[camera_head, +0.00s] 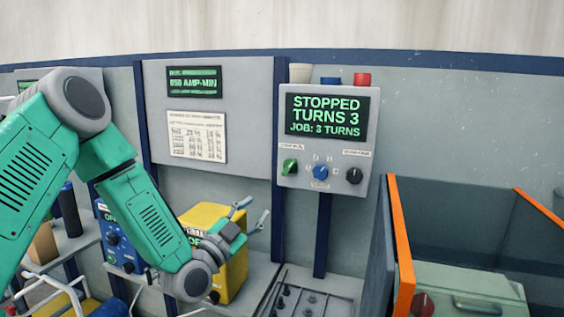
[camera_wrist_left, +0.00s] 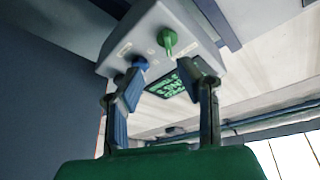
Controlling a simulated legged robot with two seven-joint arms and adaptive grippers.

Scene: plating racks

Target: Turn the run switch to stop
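The grey control box (camera_head: 328,134) hangs on a post, and its screen (camera_head: 325,116) reads "STOPPED TURNS 3 JOB: 3 TURNS". Below the screen are a green knob (camera_head: 289,167), a blue knob (camera_head: 320,172) and a black knob (camera_head: 354,176). Their labels are too small to read surely. My left gripper (camera_head: 253,210) is open and empty, below and left of the box, apart from the knobs. In the left wrist view, its spread fingers (camera_wrist_left: 160,80) point toward the box, with the green knob (camera_wrist_left: 167,40) beyond the gap. My right gripper is not in view.
A yellow box (camera_head: 228,270) stands behind my left wrist. A panel with a meter (camera_head: 194,82) and a printed chart (camera_head: 197,137) is left of the control box. An orange-edged bin (camera_head: 402,250) stands at the right. Space before the knobs is clear.

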